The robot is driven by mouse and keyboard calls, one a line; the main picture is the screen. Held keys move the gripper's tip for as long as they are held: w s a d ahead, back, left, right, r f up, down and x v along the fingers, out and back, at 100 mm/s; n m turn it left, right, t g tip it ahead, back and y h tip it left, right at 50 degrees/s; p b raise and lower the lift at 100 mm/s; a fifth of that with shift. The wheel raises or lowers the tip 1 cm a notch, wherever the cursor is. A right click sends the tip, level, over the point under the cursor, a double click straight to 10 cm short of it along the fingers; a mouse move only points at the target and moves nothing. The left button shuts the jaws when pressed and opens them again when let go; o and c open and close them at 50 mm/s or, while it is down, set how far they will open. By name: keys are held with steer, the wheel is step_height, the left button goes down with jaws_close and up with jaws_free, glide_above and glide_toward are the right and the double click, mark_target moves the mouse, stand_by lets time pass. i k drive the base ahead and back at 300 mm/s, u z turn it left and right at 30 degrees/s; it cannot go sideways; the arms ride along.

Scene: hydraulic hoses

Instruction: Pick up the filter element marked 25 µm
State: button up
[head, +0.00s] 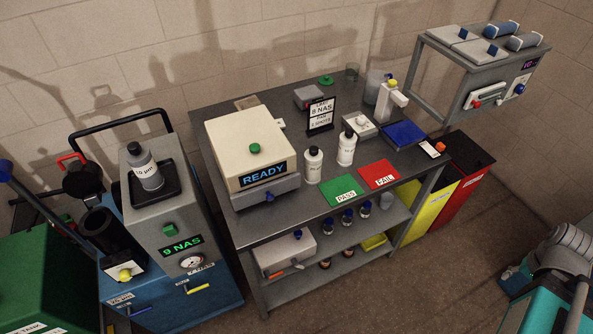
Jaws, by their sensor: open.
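My gripper is not in view. A grey-and-white cylinder with a dark top (146,168) stands, slightly tilted in the picture, in a black tray (178,190) on the grey cabinet at the left. Its label seems to read 10 µm. A small label (121,299) on the blue cart below also carries a µm marking, too small to read surely. I cannot make out a 25 µm filter element.
The dark workbench (228,238) in the middle holds a READY device (250,150), white bottles (314,165), a green PASS mat (338,191) and a red FAIL mat (380,175). Yellow (432,205) and red (470,190) bins stand at its right. Floor (440,270) is clear in front.

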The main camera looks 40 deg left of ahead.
mark_target(313, 157)
steer(key=k, duration=1.45)
steer(key=u, duration=1.15)
steer(key=i, duration=0.5)
